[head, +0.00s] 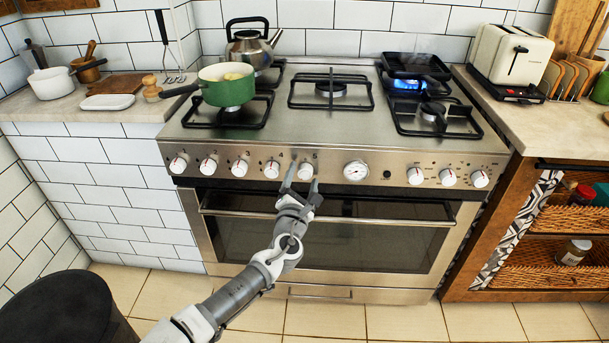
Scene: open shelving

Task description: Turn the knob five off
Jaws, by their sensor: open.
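Knob five (306,171) is a white and steel dial on the stove's front panel, near the number 5. It sits just left of the round gauge (356,171). My gripper (302,178) is open in front of the panel, with its fingers pointing up at this knob. One finger shows at the knob's left and the other at its lower right. The fingers partly hide the knob, and I cannot tell whether they touch it. A blue flame (408,84) burns at the back right burner, under a dark pan (415,66) giving off faint smoke.
Several more knobs line the panel on both sides, with knob four (272,169) close at left. A green pot (232,93) and kettle (250,48) stand on the left burners. The floor ahead is mostly clear.

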